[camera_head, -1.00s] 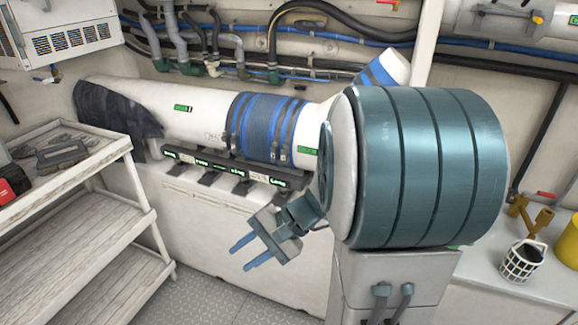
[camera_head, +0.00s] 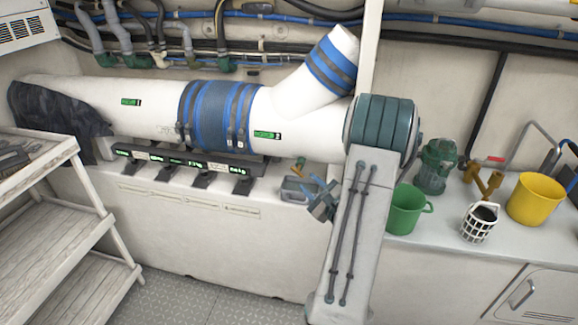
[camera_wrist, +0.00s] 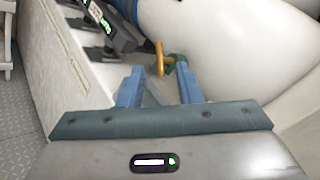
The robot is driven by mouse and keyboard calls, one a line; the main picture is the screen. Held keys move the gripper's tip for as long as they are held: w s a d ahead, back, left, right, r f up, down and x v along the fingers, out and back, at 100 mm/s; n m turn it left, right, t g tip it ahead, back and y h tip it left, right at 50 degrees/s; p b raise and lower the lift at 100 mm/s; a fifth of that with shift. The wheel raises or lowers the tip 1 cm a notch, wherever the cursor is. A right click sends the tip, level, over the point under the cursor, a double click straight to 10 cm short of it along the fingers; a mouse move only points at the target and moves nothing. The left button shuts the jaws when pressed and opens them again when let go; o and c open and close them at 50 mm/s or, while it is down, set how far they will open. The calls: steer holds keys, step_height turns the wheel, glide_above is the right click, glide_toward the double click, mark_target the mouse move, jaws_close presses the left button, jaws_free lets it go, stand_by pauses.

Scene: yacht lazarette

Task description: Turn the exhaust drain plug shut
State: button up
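The exhaust drain plug, with a yellow handle (camera_head: 299,164) and a green body, sits low on the underside of the big white exhaust pipe (camera_head: 300,128), near the branch. In the wrist view its yellow handle (camera_wrist: 160,58) points along the picture's vertical, and its green body (camera_wrist: 173,62) meets the pipe. My gripper (camera_head: 321,186) is just right of and below the plug in the head view. In the wrist view my gripper (camera_wrist: 160,82) has its two blue fingers wide apart and empty. The plug shows beyond the fingertips, with no contact visible.
A small grey tray or box (camera_head: 294,191) lies under the plug. A black labelled rail (camera_head: 190,161) runs beneath the pipe. Right of my arm stand a green mug (camera_head: 405,210), white basket (camera_head: 479,223) and yellow bucket (camera_head: 536,198). Shelves (camera_head: 60,210) stand at the left.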

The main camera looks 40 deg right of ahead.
mark_target(294, 169)
steer(key=w, duration=0.4)
steer(key=w+p, duration=0.1)
steer(key=w, duration=0.6)
steer(key=shift+w+d, duration=0.4)
